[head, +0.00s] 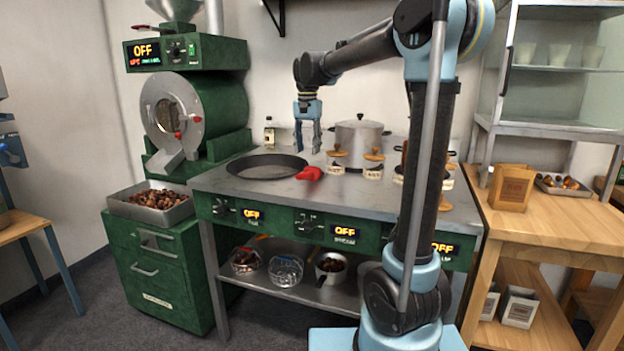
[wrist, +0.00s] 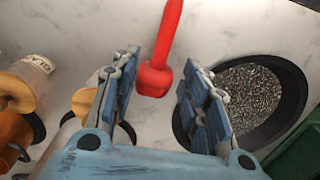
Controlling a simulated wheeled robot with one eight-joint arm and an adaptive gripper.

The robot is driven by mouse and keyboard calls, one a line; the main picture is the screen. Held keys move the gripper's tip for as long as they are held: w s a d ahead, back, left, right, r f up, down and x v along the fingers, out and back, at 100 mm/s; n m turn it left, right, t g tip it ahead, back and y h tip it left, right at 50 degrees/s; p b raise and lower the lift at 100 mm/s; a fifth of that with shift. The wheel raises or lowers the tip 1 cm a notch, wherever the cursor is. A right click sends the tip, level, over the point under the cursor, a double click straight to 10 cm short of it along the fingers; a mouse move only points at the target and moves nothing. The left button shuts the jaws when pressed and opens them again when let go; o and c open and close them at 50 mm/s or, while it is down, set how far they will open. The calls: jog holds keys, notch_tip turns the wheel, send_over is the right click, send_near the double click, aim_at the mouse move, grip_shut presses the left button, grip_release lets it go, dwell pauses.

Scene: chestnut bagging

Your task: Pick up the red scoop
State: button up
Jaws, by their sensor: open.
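The red scoop (head: 309,173) lies on the steel worktop, just right of the wide black pan (head: 266,166). My gripper (head: 307,146) is open and empty, pointing down above the worktop near the scoop. In the wrist view the scoop (wrist: 153,79) shows between the two spread blue fingers of my gripper (wrist: 163,62), with its long red part reaching to the top edge. I see no contact between the fingers and the scoop. The pan's dark rim (wrist: 290,75) is right of the fingers in the wrist view.
A lidded steel pot (head: 358,137) stands behind and right of the scoop, with labelled wooden-handled items (head: 373,165) close by. A small bottle (head: 269,133) is at the back. The green roaster (head: 200,110) stands left. Bare worktop (head: 300,205) lies in front of the scoop.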

aim_at(307, 175)
notch_tip(307, 175, down, 6)
jog(key=shift+f, duration=0.1)
jog(key=shift+w+a+f, duration=0.1)
jog(key=shift+f, duration=1.15)
jog(key=shift+w+a+f, duration=0.1)
jog(key=shift+f, duration=1.15)
jog(key=shift+c, duration=0.3)
grip_shut()
